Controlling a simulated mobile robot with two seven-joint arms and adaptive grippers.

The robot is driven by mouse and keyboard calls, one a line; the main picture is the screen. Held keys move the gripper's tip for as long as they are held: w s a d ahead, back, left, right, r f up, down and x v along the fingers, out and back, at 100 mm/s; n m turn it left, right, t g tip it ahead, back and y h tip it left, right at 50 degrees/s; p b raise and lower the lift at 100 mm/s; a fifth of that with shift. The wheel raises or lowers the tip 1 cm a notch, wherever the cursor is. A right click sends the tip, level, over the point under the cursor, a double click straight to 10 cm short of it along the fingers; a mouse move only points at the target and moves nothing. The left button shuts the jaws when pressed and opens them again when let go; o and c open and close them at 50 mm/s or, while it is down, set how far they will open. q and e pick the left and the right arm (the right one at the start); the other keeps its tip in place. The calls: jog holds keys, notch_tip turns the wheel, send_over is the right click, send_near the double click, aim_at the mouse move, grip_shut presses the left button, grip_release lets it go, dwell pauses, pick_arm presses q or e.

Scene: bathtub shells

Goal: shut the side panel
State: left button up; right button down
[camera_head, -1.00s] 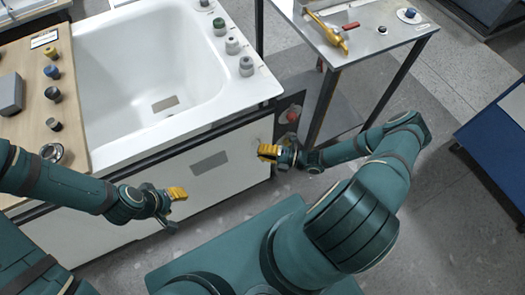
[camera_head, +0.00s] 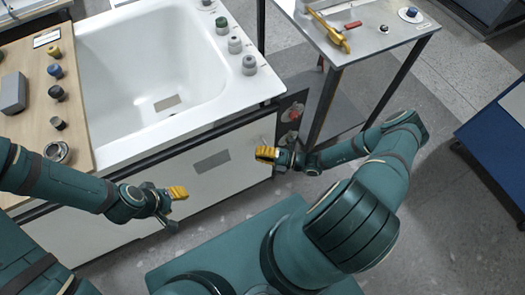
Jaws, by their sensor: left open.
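The white side panel (camera_head: 225,184) with a grey rectangle (camera_head: 211,161) on it covers the long front side of the white bathtub shell (camera_head: 176,123). At its right end a dark recess with a red knob (camera_head: 293,113) shows. My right gripper (camera_head: 265,154) has its yellow fingers in front of the panel near its right edge; I cannot tell whether they touch it or are apart from each other. My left gripper (camera_head: 179,194) is open and empty, in front of the panel's middle, with its arm hiding part of the panel.
A wooden deck (camera_head: 30,83) with several knobs lies on the tub's left. A metal side table (camera_head: 366,38) with a yellow tool (camera_head: 329,27) stands at the upper right, close to my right forearm. A blue surface (camera_head: 496,142) is at far right. Grey floor lies between.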

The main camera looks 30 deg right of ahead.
jog(key=s+v, duration=0.1)
jog(key=v, duration=0.8)
jog(key=shift+a, duration=0.35)
